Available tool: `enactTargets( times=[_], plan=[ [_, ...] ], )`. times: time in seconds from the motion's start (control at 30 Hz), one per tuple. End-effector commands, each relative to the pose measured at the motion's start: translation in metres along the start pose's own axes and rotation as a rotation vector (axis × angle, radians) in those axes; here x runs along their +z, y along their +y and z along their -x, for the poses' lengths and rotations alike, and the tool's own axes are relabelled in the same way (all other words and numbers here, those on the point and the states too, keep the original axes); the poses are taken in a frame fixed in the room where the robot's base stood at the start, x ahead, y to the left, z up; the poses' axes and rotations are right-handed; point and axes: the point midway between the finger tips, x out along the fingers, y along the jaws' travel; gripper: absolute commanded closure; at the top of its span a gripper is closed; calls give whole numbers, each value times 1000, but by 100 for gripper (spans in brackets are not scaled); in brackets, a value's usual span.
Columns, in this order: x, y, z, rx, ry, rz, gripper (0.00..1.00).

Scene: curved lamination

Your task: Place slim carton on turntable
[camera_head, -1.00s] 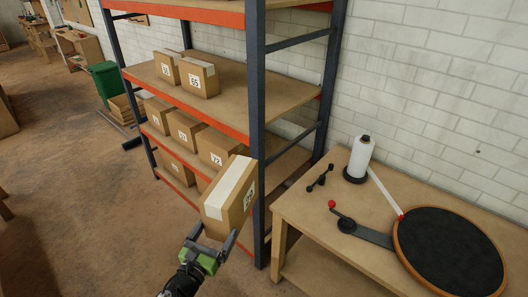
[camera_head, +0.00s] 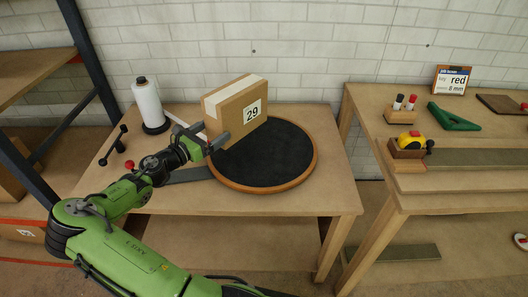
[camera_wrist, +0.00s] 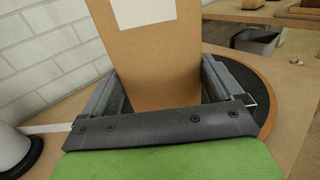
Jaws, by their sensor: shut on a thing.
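The slim carton (camera_head: 236,107), brown with white tape on top and a label reading 29, is upright at the back left part of the turntable. My gripper (camera_head: 217,141) is shut on its lower part; in the wrist view the two jaws flank the carton (camera_wrist: 156,62). The turntable (camera_head: 275,160) is a black disc with an orange-brown rim on the wooden table. In the wrist view its dark surface (camera_wrist: 246,71) shows behind and right of the carton. I cannot tell whether the carton's underside touches the disc.
A white film roll (camera_head: 148,104) on a black base and a red-knobbed crank (camera_head: 130,165) are left of the turntable. A second bench (camera_head: 432,184) with a tape measure (camera_head: 410,141) and markers stands at right. Shelving (camera_head: 90,62) is at far left.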

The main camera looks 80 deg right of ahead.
Motion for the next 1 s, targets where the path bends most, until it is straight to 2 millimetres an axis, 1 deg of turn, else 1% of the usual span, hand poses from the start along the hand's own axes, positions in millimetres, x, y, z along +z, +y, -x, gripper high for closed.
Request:
enactTargets(
  times=[0.03, 0.1, 0.23, 0.3, 0.37, 0.5, 0.67, 0.8, 0.87, 1.0],
  plan=[
    [-3, -9, -19, -35, -9, -5, 62],
    [-1, -20, -37, -72, -13, -1, 62],
    [1, -31, -54, -107, -17, 3, 62],
    [-2, -33, -58, -113, -17, 5, 62],
    [-11, -33, -58, -114, -17, 7, 62],
    [-42, -33, -58, -113, -16, 8, 62],
    [-66, -33, -58, -113, -18, 6, 62],
    [-95, -34, -58, -113, -17, 7, 62],
    [-100, -34, -58, -113, -17, 6, 62],
    [-98, -33, -58, -113, -17, 4, 62]
  ],
)
